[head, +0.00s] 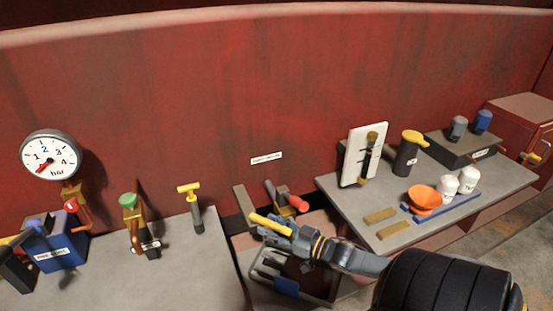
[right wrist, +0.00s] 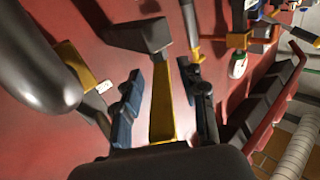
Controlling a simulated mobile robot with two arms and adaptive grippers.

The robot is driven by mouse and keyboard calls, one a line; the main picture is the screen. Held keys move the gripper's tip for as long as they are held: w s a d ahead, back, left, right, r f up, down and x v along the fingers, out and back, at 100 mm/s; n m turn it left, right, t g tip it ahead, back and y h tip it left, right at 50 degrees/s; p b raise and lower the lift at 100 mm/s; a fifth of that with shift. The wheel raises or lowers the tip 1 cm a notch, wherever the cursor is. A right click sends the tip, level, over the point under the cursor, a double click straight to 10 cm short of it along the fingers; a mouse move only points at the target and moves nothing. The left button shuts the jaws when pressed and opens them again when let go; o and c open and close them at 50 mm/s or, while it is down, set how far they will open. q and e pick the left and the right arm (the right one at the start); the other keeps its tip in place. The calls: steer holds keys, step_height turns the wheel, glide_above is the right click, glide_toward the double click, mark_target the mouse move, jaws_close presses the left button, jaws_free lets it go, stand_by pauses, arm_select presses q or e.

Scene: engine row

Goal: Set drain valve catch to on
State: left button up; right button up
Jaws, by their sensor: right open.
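A yellow bar (head: 270,223) slopes down to the right beneath the small wall label, whose print I cannot read. I cannot tell for certain that it is the drain valve catch. In the right wrist view the yellow bar (right wrist: 162,110) runs out from a dark grey block (right wrist: 139,35). My right gripper (head: 288,237) is at the bar's near end; it also shows in the right wrist view (right wrist: 163,92), open, with a finger on each side of the bar. Gaps show beside the bar, so the fingers look apart from it. My left gripper is not in view.
A red-ended handle (head: 298,204) sits just behind the bar. A yellow T-handle (head: 190,190), a green-topped valve (head: 129,203) and a pressure gauge (head: 50,156) stand at the left. The right bench (head: 455,215) holds an orange funnel (head: 424,199) and white pots (head: 467,180).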

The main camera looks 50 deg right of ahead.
steer(key=v, duration=1.2)
